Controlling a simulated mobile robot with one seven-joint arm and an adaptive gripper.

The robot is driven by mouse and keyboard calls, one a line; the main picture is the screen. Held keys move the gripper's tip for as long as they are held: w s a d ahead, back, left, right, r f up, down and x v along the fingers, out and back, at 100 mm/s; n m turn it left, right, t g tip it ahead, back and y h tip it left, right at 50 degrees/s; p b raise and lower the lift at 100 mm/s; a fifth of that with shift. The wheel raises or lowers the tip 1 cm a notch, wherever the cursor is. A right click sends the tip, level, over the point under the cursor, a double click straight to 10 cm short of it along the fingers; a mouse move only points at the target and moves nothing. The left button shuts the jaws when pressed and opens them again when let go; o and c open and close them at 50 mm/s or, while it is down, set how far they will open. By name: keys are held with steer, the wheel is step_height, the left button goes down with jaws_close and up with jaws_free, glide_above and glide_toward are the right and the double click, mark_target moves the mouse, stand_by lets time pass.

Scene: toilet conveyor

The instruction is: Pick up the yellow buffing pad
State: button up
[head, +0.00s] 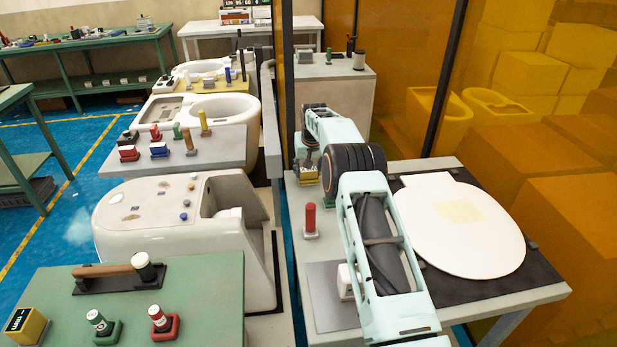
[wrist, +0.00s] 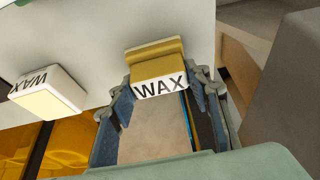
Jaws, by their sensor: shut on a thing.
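The yellow buffing pad (wrist: 155,68) is a small yellow block with a raised grip, and its near face reads WAX. My gripper (wrist: 164,78) has one finger on each side of the pad in the wrist view and is shut on it. In the head view my gripper (head: 308,170) is at the far left of the grey bench, with the yellow pad partly visible under it. The fingers and arm hide much of the pad there. I cannot tell whether the pad touches the bench.
A white block marked WAX (wrist: 47,92) lies left of the pad in the wrist view. A red-handled tool (head: 310,220) stands on the bench (head: 305,262) near my gripper. A white toilet lid (head: 485,243) lies on a dark mat at right. Toilets on a conveyor line the left.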

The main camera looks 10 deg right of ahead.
steer(key=shift+c, duration=1.4)
steer(key=shift+r, duration=0.6)
step_height(320, 180, up, 2)
steer(key=shift+r, duration=0.1)
steer(key=s+d+r+b, duration=0.2)
steer(key=s+r+b, duration=0.2)
steer(key=s+r, duration=0.5)
steer(key=shift+s+d+r, duration=0.3)
steer(key=shift+s+d, duration=0.1)
steer(key=shift+s, duration=1.95)
steer(key=shift+d, duration=0.1)
